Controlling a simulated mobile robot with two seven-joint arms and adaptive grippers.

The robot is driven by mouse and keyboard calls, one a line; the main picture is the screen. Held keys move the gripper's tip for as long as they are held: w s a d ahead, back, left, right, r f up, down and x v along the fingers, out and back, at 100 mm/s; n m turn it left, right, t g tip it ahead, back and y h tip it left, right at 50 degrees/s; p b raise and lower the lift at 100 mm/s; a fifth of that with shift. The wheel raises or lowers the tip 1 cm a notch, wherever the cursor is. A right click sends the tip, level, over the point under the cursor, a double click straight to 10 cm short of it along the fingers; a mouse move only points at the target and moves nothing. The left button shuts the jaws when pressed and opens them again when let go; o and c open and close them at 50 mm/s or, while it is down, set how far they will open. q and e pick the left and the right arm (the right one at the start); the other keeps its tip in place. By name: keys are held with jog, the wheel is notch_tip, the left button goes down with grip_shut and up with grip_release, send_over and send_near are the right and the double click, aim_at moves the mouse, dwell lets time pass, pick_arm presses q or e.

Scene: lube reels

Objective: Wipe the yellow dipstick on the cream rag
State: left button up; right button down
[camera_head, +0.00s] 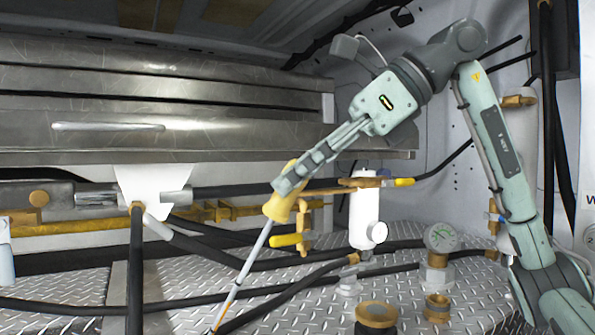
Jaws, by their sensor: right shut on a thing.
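The yellow dipstick (279,206) has a yellow grip and a long thin pale rod. My right gripper (288,184) reaches in from the upper right and is shut on the yellow grip. The rod slants down to the left to the bottom edge of the view, where its lower end is cut off or hidden. A pale cloth-like piece, which looks like the cream rag (150,184), hangs at the left below the metal beam. The dipstick is to the right of it and apart from it in the picture. My left gripper is not in view.
A white cylinder (364,215) with brass fittings and a yellow-handled valve (288,240) stand close behind the dipstick. A pressure gauge (441,238) and brass fittings (376,317) are at the lower right. Black hoses (136,270) cross the diamond-plate floor (190,285).

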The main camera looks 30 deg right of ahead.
jog(key=shift+f+b, duration=0.3)
jog(key=shift+f, duration=0.1)
dwell(0.6)
jog(key=shift+f, duration=0.1)
dwell(0.7)
jog(key=shift+s, duration=0.3)
jog(key=shift+s, duration=0.3)
jog(key=shift+w, duration=0.15)
jog(key=shift+w+p, duration=0.35)
jog(key=shift+w, duration=0.1)
